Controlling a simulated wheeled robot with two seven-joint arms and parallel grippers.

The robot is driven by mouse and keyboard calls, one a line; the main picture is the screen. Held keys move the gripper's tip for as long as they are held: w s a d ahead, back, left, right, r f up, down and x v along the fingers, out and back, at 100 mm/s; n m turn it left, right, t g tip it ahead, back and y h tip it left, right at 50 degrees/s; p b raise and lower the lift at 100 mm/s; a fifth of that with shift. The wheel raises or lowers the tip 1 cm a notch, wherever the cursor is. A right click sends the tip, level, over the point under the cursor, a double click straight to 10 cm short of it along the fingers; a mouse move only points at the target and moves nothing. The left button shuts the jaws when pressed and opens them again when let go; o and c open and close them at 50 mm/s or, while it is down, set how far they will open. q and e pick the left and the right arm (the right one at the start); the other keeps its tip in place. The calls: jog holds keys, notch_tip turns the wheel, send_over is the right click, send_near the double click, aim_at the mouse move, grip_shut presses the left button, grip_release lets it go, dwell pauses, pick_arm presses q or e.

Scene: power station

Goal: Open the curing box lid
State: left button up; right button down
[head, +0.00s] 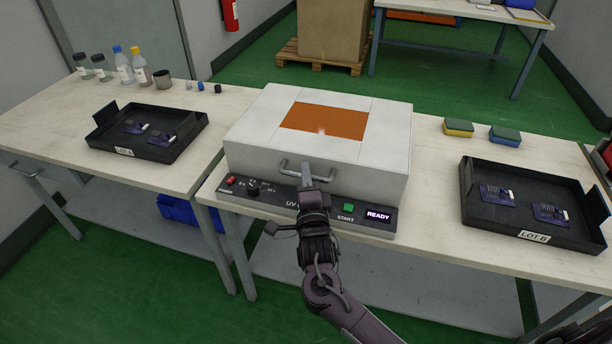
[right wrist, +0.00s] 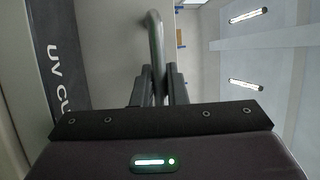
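The curing box (head: 255,120) stands on the middle table, a white box with an orange panel (head: 325,121) in its lid. The lid lies flat and closed. A grey bar handle (head: 291,175) is on its front face. My right gripper (head: 306,174) reaches up from below to this handle. In the right wrist view the handle (right wrist: 155,38) runs between the two fingers (right wrist: 159,78), which sit close against it on both sides. My left gripper is in neither view.
The control strip below the lid has a red button (head: 231,180), a green START button (head: 349,208) and a READY display (head: 378,215). Black trays stand left (head: 174,154) and right (head: 486,226). Sponges (head: 458,128) and bottles (head: 123,68) stand farther back.

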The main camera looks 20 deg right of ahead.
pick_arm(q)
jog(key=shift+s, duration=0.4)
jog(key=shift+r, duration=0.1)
pick_arm(e)
jog(key=shift+r, duration=0.1)
